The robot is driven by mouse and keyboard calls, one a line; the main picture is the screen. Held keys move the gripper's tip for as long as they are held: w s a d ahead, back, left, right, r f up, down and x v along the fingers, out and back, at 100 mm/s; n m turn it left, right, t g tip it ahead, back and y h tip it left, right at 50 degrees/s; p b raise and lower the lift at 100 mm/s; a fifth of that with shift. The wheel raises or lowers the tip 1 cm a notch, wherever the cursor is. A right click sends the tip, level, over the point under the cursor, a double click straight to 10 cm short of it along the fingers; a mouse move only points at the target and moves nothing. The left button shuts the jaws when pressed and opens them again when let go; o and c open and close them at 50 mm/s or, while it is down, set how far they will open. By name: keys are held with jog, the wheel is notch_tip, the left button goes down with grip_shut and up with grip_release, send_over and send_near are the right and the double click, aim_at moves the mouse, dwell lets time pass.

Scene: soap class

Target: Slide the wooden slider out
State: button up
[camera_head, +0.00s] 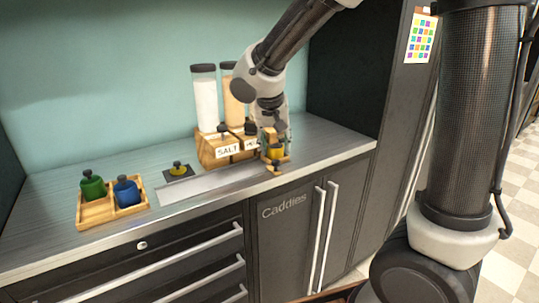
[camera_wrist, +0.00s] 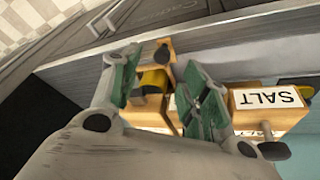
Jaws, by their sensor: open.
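A light wooden piece with a dark round knob at its front, which looks like the wooden slider (camera_head: 284,160), sticks out at the right end of the wooden dispenser stand (camera_head: 207,151). It also shows in the wrist view (camera_wrist: 144,72), its knob near the top. A yellow object (camera_head: 276,152) sits at the slider, behind the knob; in the wrist view it is partly covered by a finger. My gripper (camera_head: 273,136) is above the slider. In the wrist view my gripper (camera_wrist: 160,82) is open, its green-padded fingers on either side of the wood and yellow object. Finger contact is unclear.
The stand holds a white-filled container (camera_head: 205,98) above a SALT label and a tan-filled one (camera_head: 234,98). A wooden tray (camera_head: 97,210) holds green and blue bottles. The counter's front strip is clear.

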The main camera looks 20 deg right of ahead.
aim_at(276, 161)
jog(key=w+f, duration=0.1)
jog(key=f, duration=0.1)
jog(key=w+f+m, duration=0.1)
jog(key=f, duration=0.1)
jog(key=w+d+f+m, duration=0.1)
jog(key=f, duration=0.2)
dwell(0.3)
grip_shut()
